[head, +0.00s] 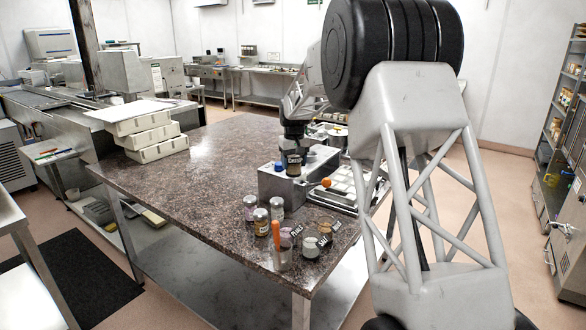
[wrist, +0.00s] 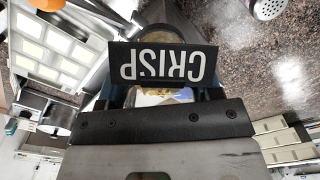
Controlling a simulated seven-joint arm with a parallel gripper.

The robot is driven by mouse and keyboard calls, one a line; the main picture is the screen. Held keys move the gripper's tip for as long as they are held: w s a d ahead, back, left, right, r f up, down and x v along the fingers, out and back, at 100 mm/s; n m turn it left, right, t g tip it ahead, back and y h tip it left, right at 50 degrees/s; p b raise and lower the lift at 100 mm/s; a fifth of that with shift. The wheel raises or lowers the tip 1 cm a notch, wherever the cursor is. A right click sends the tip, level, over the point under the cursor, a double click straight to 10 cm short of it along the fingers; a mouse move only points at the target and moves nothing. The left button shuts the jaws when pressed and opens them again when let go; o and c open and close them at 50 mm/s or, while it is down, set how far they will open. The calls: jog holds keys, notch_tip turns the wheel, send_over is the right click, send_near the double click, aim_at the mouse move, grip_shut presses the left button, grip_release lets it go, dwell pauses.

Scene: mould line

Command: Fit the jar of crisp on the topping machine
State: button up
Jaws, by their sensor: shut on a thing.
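My gripper (head: 292,147) is shut on the jar of crisp (head: 294,168), which hangs below it over the topping machine. In the wrist view the jar's black label (wrist: 163,64) reads CRISP upside down, between the dark fingers (wrist: 164,93). The topping machine (head: 283,188) is a grey metal box on the speckled table, right under and around the jar in the head view. I cannot tell whether the jar touches it. The jar's lower end and any seat for it are hard to make out.
Several shaker jars (head: 261,221) and labelled tubs (head: 311,248) stand at the table's near corner, beside a cup (head: 281,262) with an orange-handled tool. A mould tray (head: 345,205) lies right of the machine. The table's middle is clear.

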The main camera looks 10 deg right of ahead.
jog(key=w+d+n, duration=0.5)
jog(key=w+d, duration=0.1)
jog(key=w, duration=0.6)
jog(key=w+d+r+n, duration=0.1)
jog(key=w+d+n, duration=0.4)
jog(key=w, duration=0.6)
jog(key=shift+w+d+r, duration=0.25)
jog(key=shift+w+d, duration=0.15)
jog(key=shift+f, duration=0.15)
jog(key=shift+f, duration=1.2)
jog(key=shift+f, duration=1.6)
dwell(1.0)
jog(key=o, duration=1.1)
jog(key=shift+c, duration=0.2)
